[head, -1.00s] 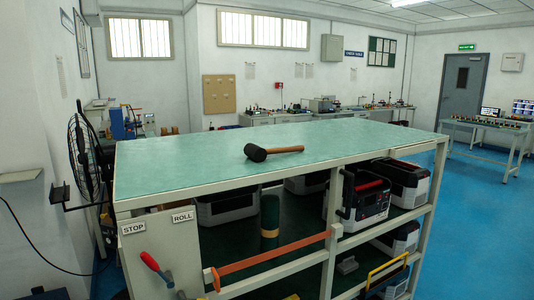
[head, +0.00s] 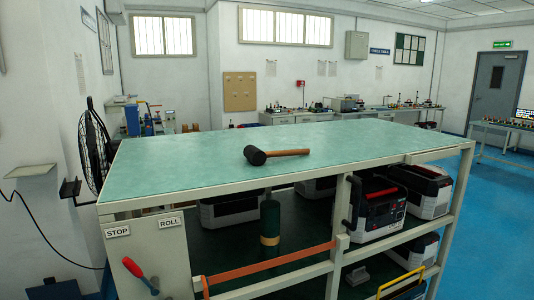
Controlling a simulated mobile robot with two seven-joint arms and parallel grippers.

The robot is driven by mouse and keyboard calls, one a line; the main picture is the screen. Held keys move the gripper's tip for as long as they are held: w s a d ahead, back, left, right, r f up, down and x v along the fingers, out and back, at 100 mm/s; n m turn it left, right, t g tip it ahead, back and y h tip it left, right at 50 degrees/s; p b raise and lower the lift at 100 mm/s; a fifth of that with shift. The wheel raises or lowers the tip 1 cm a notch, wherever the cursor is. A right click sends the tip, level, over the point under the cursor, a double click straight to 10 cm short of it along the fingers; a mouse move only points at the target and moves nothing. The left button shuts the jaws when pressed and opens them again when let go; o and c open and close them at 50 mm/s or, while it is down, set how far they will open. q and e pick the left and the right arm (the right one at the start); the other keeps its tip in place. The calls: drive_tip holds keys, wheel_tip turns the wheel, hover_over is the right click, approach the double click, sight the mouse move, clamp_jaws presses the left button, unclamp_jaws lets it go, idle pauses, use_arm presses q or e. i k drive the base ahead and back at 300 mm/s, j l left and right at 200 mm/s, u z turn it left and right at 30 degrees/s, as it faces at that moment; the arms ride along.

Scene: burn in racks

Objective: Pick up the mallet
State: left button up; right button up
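The mallet (head: 276,154) lies on its side on the green top (head: 190,165) of the rack. It has a black head at the left and a light brown wooden handle pointing right. Nothing touches it but the rack top. Neither of my grippers shows in the head view.
The rack top is otherwise clear. Its shelves hold boxy power units (head: 378,207) and a dark green cylinder (head: 270,222). An orange bar (head: 270,264) crosses the front, and a red-handled lever (head: 133,268) is at the lower left. A black fan (head: 92,150) stands at the left.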

sight(258, 158)
drive_tip(key=i+l+u, duration=0.1)
drive_tip(key=l, duration=0.25)
drive_tip(key=i+l+u, duration=0.1)
drive_tip(key=l, duration=0.25)
drive_tip(key=i+l+u, duration=0.1)
drive_tip(key=l, duration=0.25)
drive_tip(key=i+l+u, duration=0.1)
drive_tip(key=l, duration=0.3)
drive_tip(key=i+l+u, duration=0.1)
drive_tip(key=l, duration=0.3)
drive_tip(key=i, duration=0.1)
